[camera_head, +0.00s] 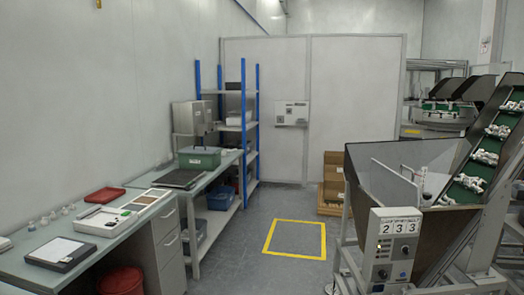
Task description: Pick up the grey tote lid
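A flat dark grey panel (180,179), which looks like the grey tote lid, lies on the far part of the workbench along the left wall. It lies in front of a closed green-grey box (200,157), and I cannot tell whether the two touch. The panel is small and distant in the head view. Neither of my grippers is in view.
The near workbench (112,243) holds a red tray (105,195), a white case (104,221) and a tablet-like device (61,254). A blue-post shelf (198,80) stands behind. A hopper machine (395,253) stands right. The floor inside a yellow square (294,223) is clear.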

